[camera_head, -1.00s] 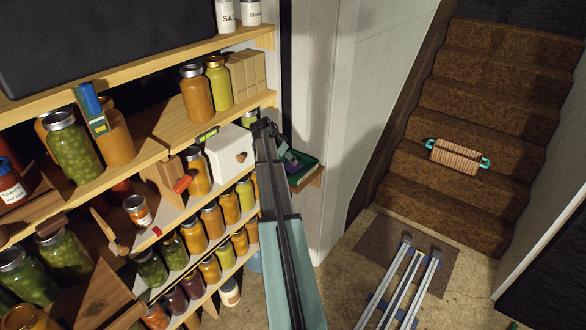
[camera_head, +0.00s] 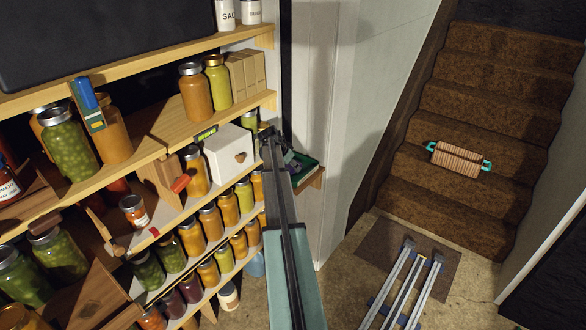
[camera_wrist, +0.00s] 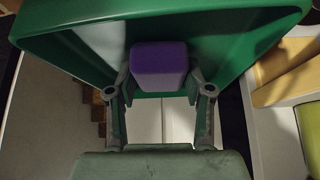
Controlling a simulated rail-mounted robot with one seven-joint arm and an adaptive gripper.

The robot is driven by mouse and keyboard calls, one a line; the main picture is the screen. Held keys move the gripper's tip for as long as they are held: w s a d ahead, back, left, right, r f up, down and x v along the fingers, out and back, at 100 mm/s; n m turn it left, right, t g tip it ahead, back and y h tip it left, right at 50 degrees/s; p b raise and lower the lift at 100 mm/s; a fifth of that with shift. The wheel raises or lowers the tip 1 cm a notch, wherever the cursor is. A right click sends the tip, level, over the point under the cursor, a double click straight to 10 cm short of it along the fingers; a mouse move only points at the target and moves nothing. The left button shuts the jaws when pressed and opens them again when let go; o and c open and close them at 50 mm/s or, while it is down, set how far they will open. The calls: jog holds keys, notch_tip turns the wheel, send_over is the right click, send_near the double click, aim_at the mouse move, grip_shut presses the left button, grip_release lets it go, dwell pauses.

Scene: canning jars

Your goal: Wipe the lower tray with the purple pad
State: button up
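The purple pad (camera_wrist: 160,66) sits between the two fingers of my gripper (camera_wrist: 160,84) in the wrist view, with a finger against each side of it. A green tray (camera_wrist: 235,20) with raised walls fills the top of that view, behind the pad. Whether the pad touches the tray floor I cannot tell. In the head view the green tray (camera_head: 309,167) rests on a small wooden ledge by the white wall post. My gripper (camera_head: 276,146) is at the tray's left side there, and my arm hides part of it. I can make out only one tray.
Shelves of filled jars (camera_head: 209,221) stand left of my arm. A white box with a wooden knob (camera_head: 229,153) is close to my gripper's left. The white wall (camera_head: 350,120) stands to the right. Stairs (camera_head: 470,120) hold a ribbed roll with teal handles (camera_head: 457,159).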

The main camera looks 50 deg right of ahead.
jog(key=shift+r, duration=0.1)
jog(key=shift+c, duration=0.2)
jog(key=shift+r+p, duration=0.8)
jog(key=shift+r, duration=1.55)
